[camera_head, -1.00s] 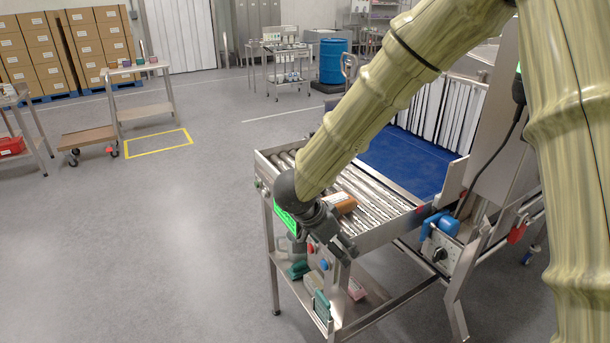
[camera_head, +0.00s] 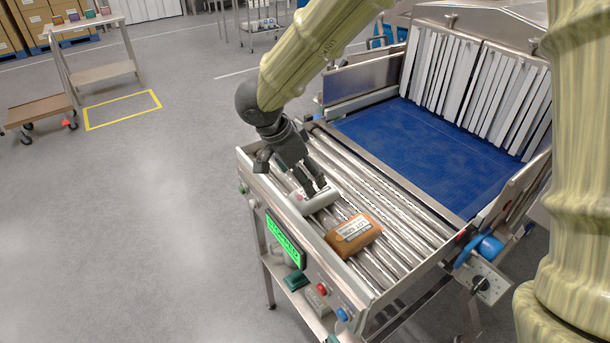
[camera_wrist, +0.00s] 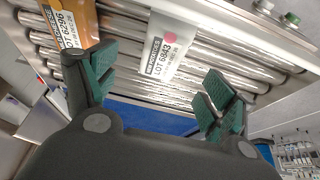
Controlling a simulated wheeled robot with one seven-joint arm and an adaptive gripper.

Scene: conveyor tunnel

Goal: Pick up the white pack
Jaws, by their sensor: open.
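The white pack (camera_head: 314,203) lies on the conveyor's rollers near the front edge in the head view. In the wrist view the white pack (camera_wrist: 170,45) shows its label with "LOT 6843" and a pink dot. My gripper (camera_head: 309,187) is at the white pack in the head view, pointing down, and hides part of it. In the wrist view my gripper (camera_wrist: 160,88) is open, with green-padded fingers spread wide. The white pack appears in the gap between them, towards the top. I cannot tell whether a finger touches it.
A brown pack (camera_head: 353,234), labelled "LOT 6296", lies close to the right of the white pack. The rollers (camera_head: 385,200) lead to a blue belt (camera_head: 440,145) under strip curtains (camera_head: 475,85). A green display (camera_head: 284,240) and buttons sit on the front rail.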

